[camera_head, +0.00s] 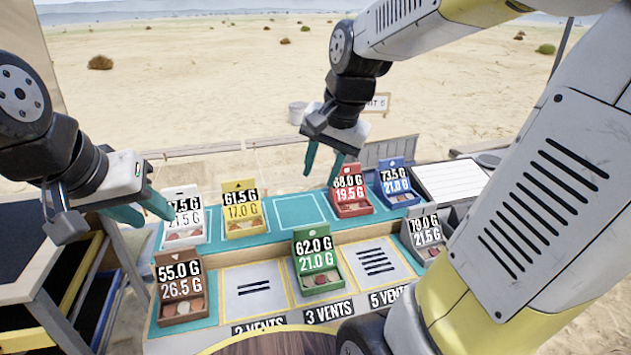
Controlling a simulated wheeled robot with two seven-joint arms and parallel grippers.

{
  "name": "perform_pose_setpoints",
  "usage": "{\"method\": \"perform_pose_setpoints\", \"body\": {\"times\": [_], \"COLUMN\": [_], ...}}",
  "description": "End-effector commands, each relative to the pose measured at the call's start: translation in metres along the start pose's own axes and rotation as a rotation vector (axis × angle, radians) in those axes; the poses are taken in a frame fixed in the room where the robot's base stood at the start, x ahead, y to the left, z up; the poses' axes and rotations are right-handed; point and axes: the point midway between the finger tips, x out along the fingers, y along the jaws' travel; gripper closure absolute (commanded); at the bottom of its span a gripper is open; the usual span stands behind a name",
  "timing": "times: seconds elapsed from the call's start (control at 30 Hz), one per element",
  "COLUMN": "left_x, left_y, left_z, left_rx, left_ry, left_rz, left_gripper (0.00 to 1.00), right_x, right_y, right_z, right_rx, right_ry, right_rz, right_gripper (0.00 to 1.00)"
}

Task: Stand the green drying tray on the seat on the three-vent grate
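The green drying tray (318,283) stands upright in the middle of the front row, its card reading 62.0 G and 21.0 G. It is directly behind the label 3 VENTS (328,312) and covers most of the pad there, so the slots under it are hidden. An empty teal seat (300,211) lies in the back row behind it. My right gripper (321,177) hangs above and behind that seat, open and empty, apart from the green tray. My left gripper (153,214) is at the far left beside the white tray, fingers apart, with nothing seen between them.
The back row holds white (184,228), yellow (243,214), red (351,198) and blue (396,187) trays. The 2 VENTS (254,290) and 5 VENTS (376,262) grates are bare.

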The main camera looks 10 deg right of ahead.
Motion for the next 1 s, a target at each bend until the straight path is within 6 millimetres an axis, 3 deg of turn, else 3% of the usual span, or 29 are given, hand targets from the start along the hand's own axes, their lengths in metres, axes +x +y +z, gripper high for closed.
{"method": "perform_pose_setpoints", "body": {"times": [0.1, 0.33, 0.5, 1.0], "left_x": [0.0, 0.0, 0.0, 0.0], "left_y": [0.0, 0.0, 0.0, 0.0], "left_z": [0.0, 0.0, 0.0, 0.0], "left_rx": [0.0, 0.0, 0.0, 0.0], "left_ry": [0.0, 0.0, 0.0, 0.0], "left_rz": [0.0, 0.0, 0.0, 0.0], "left_gripper": [0.64, 0.64, 0.64, 0.64], "right_x": [-0.028, -0.046, -0.048, -0.048], "right_y": [0.014, 0.033, 0.037, 0.036], "right_z": [0.034, 0.075, 0.083, 0.083], "right_rx": [-0.244, -0.571, -0.642, -0.642], "right_ry": [0.071, 0.176, 0.198, 0.198], "right_rz": [-0.063, -0.105, -0.108, -0.108], "right_gripper": [0.64, 0.64, 0.64, 0.64]}}
